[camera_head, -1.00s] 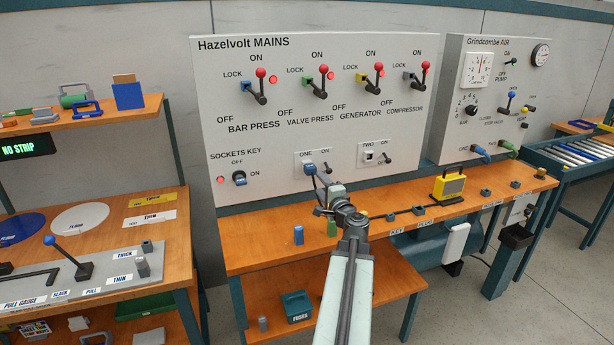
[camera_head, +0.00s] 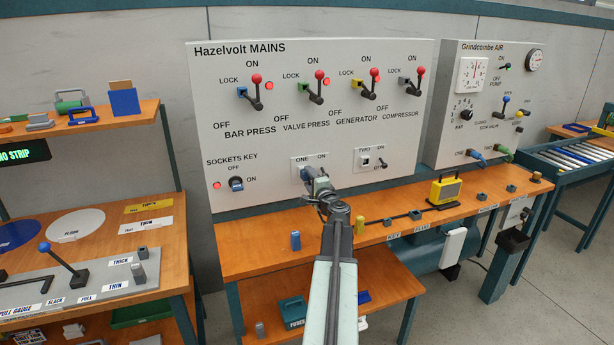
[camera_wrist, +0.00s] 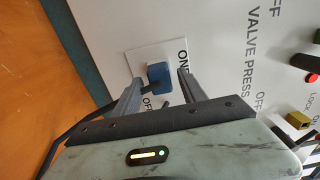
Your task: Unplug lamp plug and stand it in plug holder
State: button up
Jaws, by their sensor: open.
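The blue lamp plug (camera_wrist: 160,76) sits in the white socket plate marked ONE (camera_wrist: 133,58) on the mains panel. My gripper (camera_wrist: 160,85) is open, with one finger on each side of the plug in the wrist view. Whether the fingers touch it cannot be told. In the head view my gripper (camera_head: 312,178) largely covers the plug at socket ONE (camera_head: 297,163). The yellow lamp (camera_head: 445,190) stands on the bench. A small dark holder (camera_head: 415,214) stands behind the label that seems to read PLUG (camera_head: 422,227).
Socket TWO (camera_head: 366,162) and its switch lie to the right. Red-knobbed levers (camera_head: 256,90) are above. A dark cable (camera_wrist: 58,150) runs at lower left in the wrist view. A blue block (camera_head: 295,240) and other small holders (camera_head: 388,222) stand on the bench (camera_head: 245,235).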

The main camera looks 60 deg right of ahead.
grip_shut()
jog(key=shift+s+a, duration=0.4)
jog(key=shift+s, duration=0.15)
dwell(0.5)
jog(key=shift+v, duration=1.3)
